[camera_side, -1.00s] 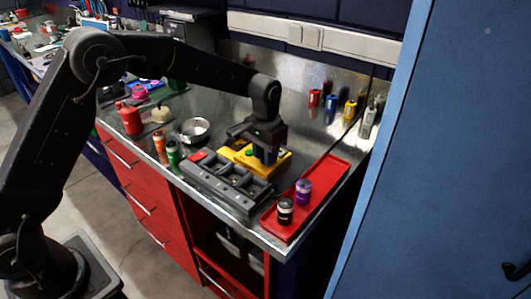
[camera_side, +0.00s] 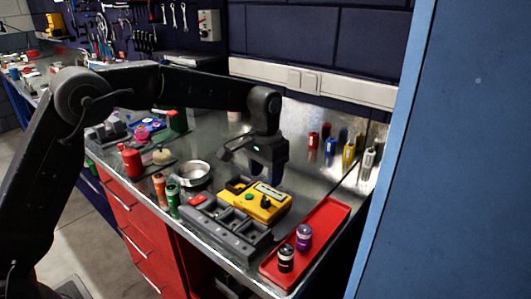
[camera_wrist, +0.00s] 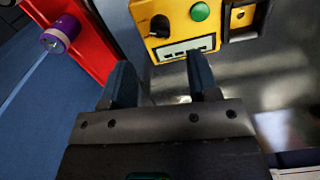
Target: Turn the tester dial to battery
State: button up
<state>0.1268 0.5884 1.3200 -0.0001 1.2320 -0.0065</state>
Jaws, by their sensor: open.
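The yellow tester (camera_side: 242,208) lies on the metal bench, with a green button (camera_side: 249,196) and a black dial (camera_side: 266,202) on its top. In the wrist view the tester (camera_wrist: 177,28) is at the upper middle, with the black dial (camera_wrist: 159,26) left of the green button (camera_wrist: 200,11) and a pale display strip (camera_wrist: 186,49) nearest me. The dial's markings are too small to read. My gripper (camera_side: 268,176) is open and empty, raised above the tester's wall-side edge and apart from the dial. In the wrist view its fingers (camera_wrist: 162,82) are spread.
A grey compartment tray (camera_side: 238,243) stands in front of the tester. A red tray (camera_side: 326,222) with a dark and a purple cylinder (camera_side: 304,237) is to the right. A metal bowl (camera_side: 192,173) and green and orange cylinders are left. Bare bench lies behind the tester.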

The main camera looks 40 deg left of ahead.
aim_at(264, 198)
notch_tip(264, 198, up, 6)
jog(key=shift+r, duration=0.15)
dwell(0.3)
jog(key=s+a+r+t, duration=0.1)
jog(key=s+a+r, duration=0.15)
jog(key=s, duration=0.45)
jog(key=s+a+r+t, duration=0.2)
jog(key=s+r, duration=0.2)
jog(key=s, duration=0.4)
jog(key=s+a+f+t, duration=0.1)
jog(key=s+f, duration=0.1)
jog(key=s, duration=0.5)
jog(key=s+a+f+n+t, duration=0.1)
jog(key=s+f, duration=0.2)
jog(key=s, duration=0.5)
jog(key=shift+f+t, duration=0.25)
jog(key=shift+t, duration=0.05)
